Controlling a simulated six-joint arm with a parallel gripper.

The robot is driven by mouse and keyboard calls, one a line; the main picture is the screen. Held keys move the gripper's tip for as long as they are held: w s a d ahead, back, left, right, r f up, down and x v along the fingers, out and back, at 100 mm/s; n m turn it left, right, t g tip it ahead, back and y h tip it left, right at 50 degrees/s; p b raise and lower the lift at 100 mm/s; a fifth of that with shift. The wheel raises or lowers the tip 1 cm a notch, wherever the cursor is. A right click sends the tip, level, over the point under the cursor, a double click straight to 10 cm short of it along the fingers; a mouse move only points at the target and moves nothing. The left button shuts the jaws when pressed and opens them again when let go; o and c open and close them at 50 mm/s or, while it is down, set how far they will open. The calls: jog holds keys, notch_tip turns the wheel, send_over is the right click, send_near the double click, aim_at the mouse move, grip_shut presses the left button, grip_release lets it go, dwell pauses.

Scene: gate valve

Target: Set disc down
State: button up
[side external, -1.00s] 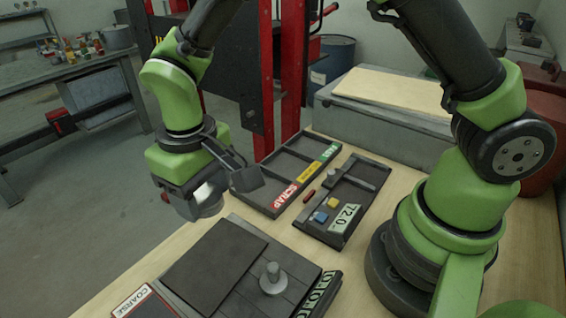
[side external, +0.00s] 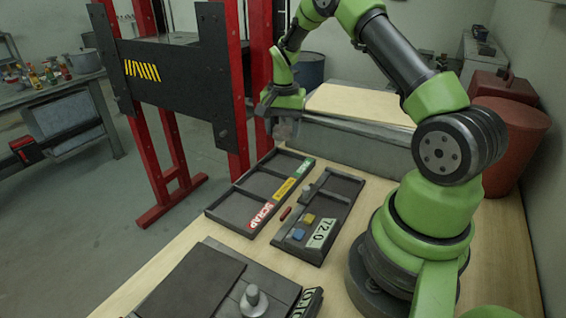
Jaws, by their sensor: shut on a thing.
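My gripper (side external: 285,136) is high at the upper middle of the side view, near the far end of the sorting tray and in front of the grey box. It is shut on a small greyish thing, the disc (side external: 286,129), which is mostly hidden and hard to make out. The gripper appears to be above the tray, apart from it. The dark sorting tray (side external: 231,222) has compartments with a red SCRAP label at the near end, a yellow label in the middle and a green label at the far end. The compartments look empty.
A grey box (side external: 352,147) and red press frame (side external: 235,120) stand behind.

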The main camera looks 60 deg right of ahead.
aim_at(283, 166)
notch_tip(283, 166, down, 8)
jog(key=shift+f, duration=0.25)
jog(key=o, duration=0.8)
jog(key=shift+f, duration=0.15)
jog(key=shift+o, duration=0.2)
